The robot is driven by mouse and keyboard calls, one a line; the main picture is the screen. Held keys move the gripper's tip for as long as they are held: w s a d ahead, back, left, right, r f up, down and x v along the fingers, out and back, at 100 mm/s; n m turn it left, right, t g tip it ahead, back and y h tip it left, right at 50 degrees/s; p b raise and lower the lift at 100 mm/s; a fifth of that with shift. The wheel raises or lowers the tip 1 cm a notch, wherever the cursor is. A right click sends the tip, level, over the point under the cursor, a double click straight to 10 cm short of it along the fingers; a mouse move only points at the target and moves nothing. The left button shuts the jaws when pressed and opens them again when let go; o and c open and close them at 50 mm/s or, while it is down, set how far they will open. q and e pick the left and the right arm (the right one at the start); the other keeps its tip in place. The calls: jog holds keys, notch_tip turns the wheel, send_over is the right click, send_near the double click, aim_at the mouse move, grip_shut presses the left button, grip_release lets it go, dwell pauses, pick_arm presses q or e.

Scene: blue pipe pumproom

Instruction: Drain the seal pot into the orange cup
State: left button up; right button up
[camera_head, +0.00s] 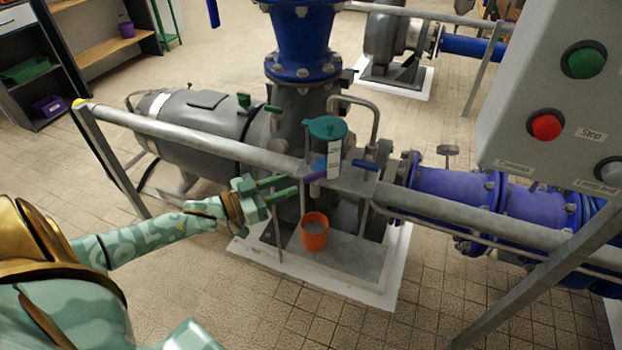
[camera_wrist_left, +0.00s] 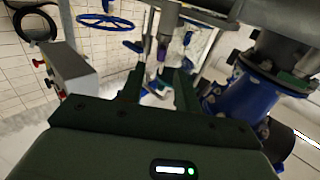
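The seal pot (camera_head: 325,128) has a teal lid and a white label on its side, and stands in front of the grey pump in the head view. A small purple lever (camera_head: 316,176) sticks out below it; a purple piece (camera_wrist_left: 162,52) shows between my fingers in the left wrist view. The orange cup (camera_head: 315,236) stands upright on the pump's base below the pot, with grey showing inside. My left gripper (camera_head: 293,184) is open, just left of the purple lever, its fingers pointing at it and apart from it. My right gripper is not in view.
A grey rail (camera_head: 210,143) runs across in front of the pump. A grey control box (camera_head: 560,110) with green and red buttons hangs at upper right. Blue pipework (camera_head: 455,186) lies to the right. The tiled floor at the front is clear.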

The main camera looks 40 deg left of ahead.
aim_at(310, 176)
pick_arm(q)
jog(key=b+x, duration=0.1)
jog(key=x, duration=0.6)
jog(key=shift+w+b, duration=0.2)
jog(key=shift+b, duration=0.1)
grip_shut()
